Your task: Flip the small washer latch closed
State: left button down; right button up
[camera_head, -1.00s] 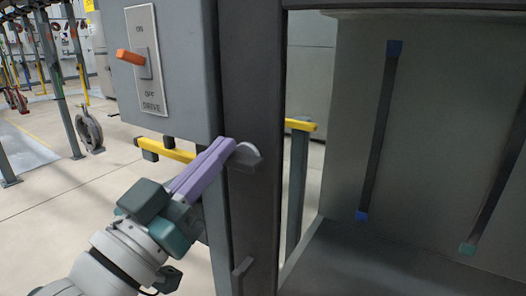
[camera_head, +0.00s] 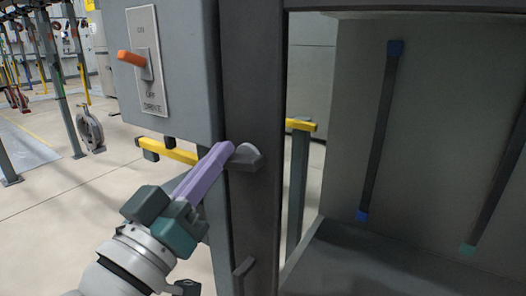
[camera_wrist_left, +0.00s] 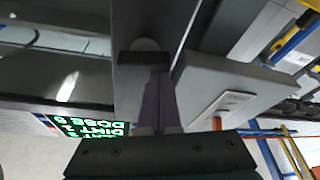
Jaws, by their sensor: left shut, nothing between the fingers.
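The small latch (camera_head: 246,160) is a dark grey tab with a pale rounded piece on the dark upright post of the cabinet frame. My left gripper (camera_head: 226,150) has its purple fingers shut and empty, with the tips up against or very near the left side of the latch. In the left wrist view, the latch (camera_wrist_left: 145,58) sits straight ahead of the shut purple fingers (camera_wrist_left: 157,82). Whether the tips touch it is hard to tell. My right gripper is not in view.
A grey drive box (camera_head: 190,90) with an orange-handled switch (camera_head: 131,58) hangs just above the left arm. The open cabinet interior (camera_head: 350,120) lies right of the post (camera_head: 255,210). A yellow rail (camera_head: 167,151) passes behind. A green-lettered display (camera_wrist_left: 88,127) shows in the wrist view.

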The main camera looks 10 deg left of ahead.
pick_arm(q)
jog(key=shift+s+d+f+n+g+y+p, duration=0.1)
jog(key=shift+f+n+g+y+p, duration=0.55)
jog(key=shift+n, duration=2.15)
jog(key=shift+w+d+f+n+g+y+p, duration=0.25)
jog(key=shift+n+y+p, duration=0.65)
jog(key=shift+n, duration=1.9)
jog(key=shift+s+a+f+n+g+y+p, duration=0.1)
jog(key=shift+s+f+n+g+y+p, duration=0.45)
jog(key=shift+n, duration=2.25)
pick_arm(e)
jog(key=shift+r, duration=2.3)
pick_arm(q)
jog(key=shift+w+r, duration=0.2)
jog(key=shift+w, duration=0.1)
